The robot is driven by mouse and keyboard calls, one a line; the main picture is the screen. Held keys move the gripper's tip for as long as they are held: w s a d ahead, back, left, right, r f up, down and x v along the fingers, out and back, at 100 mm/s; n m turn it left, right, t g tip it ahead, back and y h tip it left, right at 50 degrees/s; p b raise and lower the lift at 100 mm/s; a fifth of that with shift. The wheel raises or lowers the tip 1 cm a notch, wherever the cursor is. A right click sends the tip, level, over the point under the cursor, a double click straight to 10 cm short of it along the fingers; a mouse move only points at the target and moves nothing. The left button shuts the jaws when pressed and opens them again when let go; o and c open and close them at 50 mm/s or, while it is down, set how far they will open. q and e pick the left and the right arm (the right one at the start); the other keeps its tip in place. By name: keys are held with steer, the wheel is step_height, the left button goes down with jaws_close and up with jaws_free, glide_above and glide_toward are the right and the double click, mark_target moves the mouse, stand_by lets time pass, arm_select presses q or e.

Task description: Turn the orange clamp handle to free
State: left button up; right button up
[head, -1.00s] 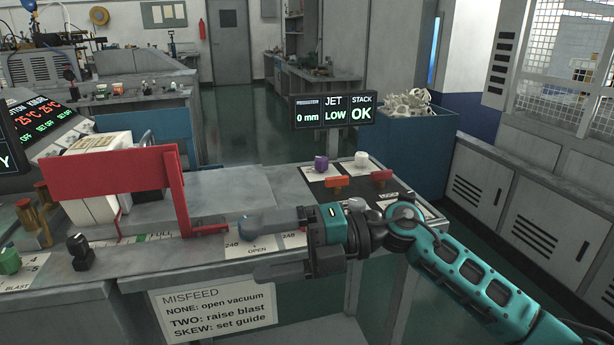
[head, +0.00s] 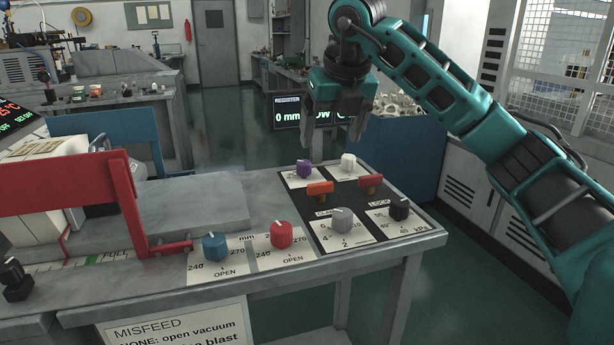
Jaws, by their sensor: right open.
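The orange clamp handle (head: 320,188) lies crosswise on the black panel at the right end of the bench, next to a label partly hidden by the knobs. A similar red handle (head: 371,181) is just to its right. My right gripper (head: 335,140) is open and empty, with its fingers pointing down. In the picture it is above and apart from both handles, in front of the display. My left gripper is not in view.
A purple knob (head: 304,169) and a white knob (head: 348,161) stand behind the handles. A grey knob (head: 342,219) and a black knob (head: 399,209) stand in front. Blue (head: 215,246) and red (head: 281,234) knobs are left. A red guide frame (head: 125,204) stands further left.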

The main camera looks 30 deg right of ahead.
glide_toward(321, 184)
steer(key=b+x, duration=0.1)
steer(key=x, duration=0.6)
steer(key=shift+w+f, duration=0.15)
steer(key=shift+f, duration=0.2)
steer(key=shift+w+d+f, duration=0.1)
steer(key=shift+w+f, duration=0.15)
steer(key=shift+f, duration=0.25)
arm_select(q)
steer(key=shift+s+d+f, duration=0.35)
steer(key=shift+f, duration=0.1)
arm_select(e)
steer(key=c, duration=1.1)
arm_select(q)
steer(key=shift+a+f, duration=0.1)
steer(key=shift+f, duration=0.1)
arm_select(e)
steer(key=shift+o, duration=0.2)
